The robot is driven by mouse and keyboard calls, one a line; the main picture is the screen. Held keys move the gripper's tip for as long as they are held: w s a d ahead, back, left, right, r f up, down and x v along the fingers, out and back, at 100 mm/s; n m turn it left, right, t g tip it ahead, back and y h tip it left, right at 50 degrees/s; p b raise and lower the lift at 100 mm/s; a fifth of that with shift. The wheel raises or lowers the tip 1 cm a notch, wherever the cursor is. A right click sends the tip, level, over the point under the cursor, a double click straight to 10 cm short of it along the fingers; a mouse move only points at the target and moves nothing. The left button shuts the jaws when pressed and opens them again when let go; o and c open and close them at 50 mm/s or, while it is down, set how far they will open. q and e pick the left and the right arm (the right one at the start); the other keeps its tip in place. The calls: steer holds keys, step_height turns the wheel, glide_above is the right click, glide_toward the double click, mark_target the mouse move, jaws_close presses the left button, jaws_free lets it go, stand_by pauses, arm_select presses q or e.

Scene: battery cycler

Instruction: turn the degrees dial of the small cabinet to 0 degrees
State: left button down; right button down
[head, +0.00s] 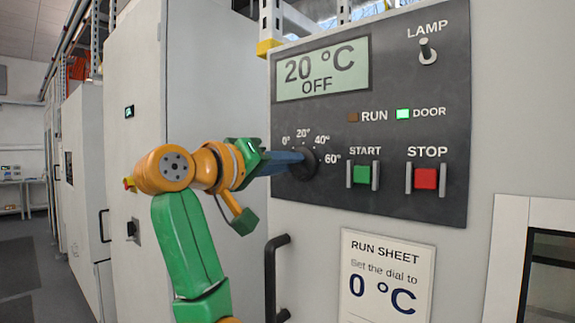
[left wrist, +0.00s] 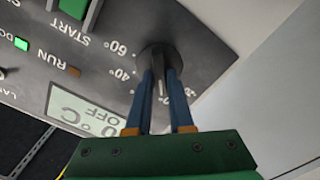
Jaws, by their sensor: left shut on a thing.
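The degrees dial (head: 305,164) is a round black knob on the dark control panel, with marks 0°, 20°, 40° and 60° around it. My left gripper (head: 296,162) reaches in from the left, its blue fingers shut on the dial. In the left wrist view the two fingers (left wrist: 165,85) sit on either side of the grip of the dial (left wrist: 157,53). A pale pointer line shows between them, about toward the 20° mark, which is partly hidden there. The display (head: 322,70) reads 20 °C, OFF. My right gripper is not in view.
Right of the dial are a green START button (head: 362,174) and a red STOP button (head: 426,179). A LAMP switch (head: 427,51) is above; the DOOR light (head: 403,114) is green. A run sheet (head: 386,277) asking for 0 °C and a black handle (head: 277,280) are below.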

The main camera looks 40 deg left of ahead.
arm_select(q)
steer(key=shift+r, duration=0.1)
steer(key=c, duration=0.8)
jaws_free()
steer(key=shift+s+a, duration=0.1)
steer(key=shift+s, duration=0.05)
steer(key=s+b, duration=0.4)
steer(key=s, duration=0.3)
steer(key=shift+s+a, duration=0.15)
steer(key=shift+a, duration=0.15)
